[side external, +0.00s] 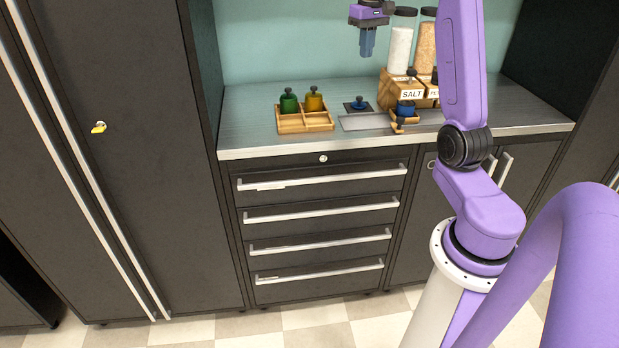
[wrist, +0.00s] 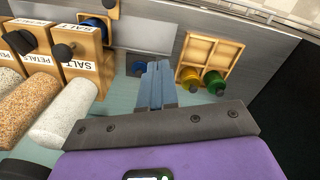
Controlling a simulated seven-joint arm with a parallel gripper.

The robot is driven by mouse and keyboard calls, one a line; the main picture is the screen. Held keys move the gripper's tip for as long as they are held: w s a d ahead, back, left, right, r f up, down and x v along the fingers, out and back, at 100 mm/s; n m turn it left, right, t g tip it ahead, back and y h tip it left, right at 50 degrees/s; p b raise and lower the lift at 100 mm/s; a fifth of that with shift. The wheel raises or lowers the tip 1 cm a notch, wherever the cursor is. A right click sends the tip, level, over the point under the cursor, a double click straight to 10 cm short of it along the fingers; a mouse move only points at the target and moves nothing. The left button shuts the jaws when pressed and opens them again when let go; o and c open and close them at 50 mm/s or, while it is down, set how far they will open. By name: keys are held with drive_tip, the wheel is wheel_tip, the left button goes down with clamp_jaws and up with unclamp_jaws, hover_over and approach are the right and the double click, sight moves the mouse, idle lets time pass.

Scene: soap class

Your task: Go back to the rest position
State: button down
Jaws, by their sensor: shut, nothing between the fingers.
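My gripper (side external: 367,53) is shut and empty, with its blue fingers pointing down above the counter, near the back wall. In the wrist view the closed fingers (wrist: 156,84) point toward the counter. A dark square plate with a blue knob (side external: 357,103) lies on the counter below the gripper. A wooden tray (side external: 304,124) stands to its left, with a green bottle (side external: 289,101) and a yellow bottle (side external: 314,99) in its back compartments. The front compartments look empty.
Wooden dispensers, one labelled SALT (side external: 411,95), with tall clear jars (side external: 401,41) stand close to the right of the gripper. A small wooden holder with a blue piece (side external: 405,109) is in front. A flat grey plate (side external: 365,122) lies on the counter. The counter's left end is clear.

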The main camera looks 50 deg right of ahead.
drive_tip(key=s+a+f+n, duration=0.2)
drive_tip(key=a+n, duration=0.2)
drive_tip(key=a, duration=1)
drive_tip(key=s+a+f+n, duration=0.25)
drive_tip(key=a+n, duration=0.25)
drive_tip(key=a, duration=1)
drive_tip(key=s+a+f+n, duration=0.2)
drive_tip(key=s, duration=0.5)
drive_tip(key=s+a+f+n, duration=0.2)
drive_tip(key=s+a+n, duration=0.1)
drive_tip(key=s, duration=0.4)
drive_tip(key=s+a+f+n, duration=0.2)
drive_tip(key=s+n, duration=0.1)
drive_tip(key=s, duration=0.4)
drive_tip(key=shift+a+f, duration=0.25)
drive_tip(key=shift+a, duration=0.1)
